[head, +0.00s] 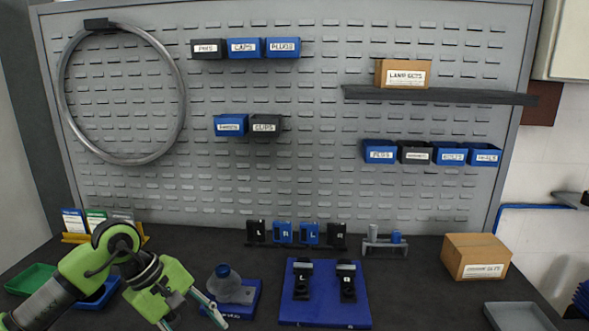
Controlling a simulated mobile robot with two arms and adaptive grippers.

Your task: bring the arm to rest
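My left arm, green and grey, comes in from the lower left over the dark bench (400,270). My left gripper (194,322) is low in the head view, pointing down and to the right. Its fingers look spread, with nothing seen between them; the lower part is cut off by the picture edge. My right gripper is not in view.
A blue board (327,313) with two black pedals lies right of the bottle. Green (33,280) and blue trays flank my arm. A cardboard box (476,257) and grey tray (518,317) sit at right.

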